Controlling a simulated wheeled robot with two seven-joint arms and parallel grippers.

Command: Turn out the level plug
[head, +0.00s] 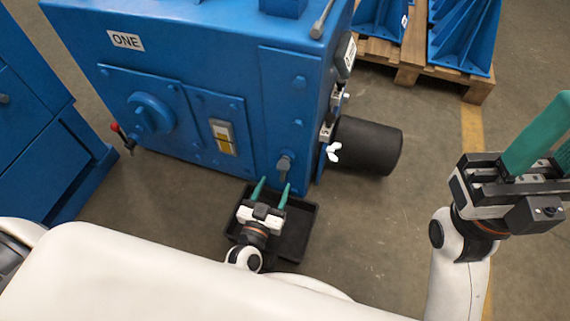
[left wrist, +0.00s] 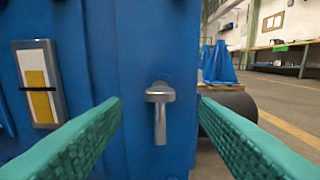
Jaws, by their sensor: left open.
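The level plug appears to be the grey metal fitting (head: 285,163) low on the blue housing's front; the left wrist view shows its round head and downward bar (left wrist: 160,108). My left gripper (head: 276,184) is open, its green fingers pointing at the housing just below and in front of the plug.
A black tray (head: 308,222) lies on the floor under my left gripper. A yellow-and-white gauge (head: 223,137) is left of the plug. A black cylinder (head: 368,146) and white wing nut (head: 333,152) are to its right.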

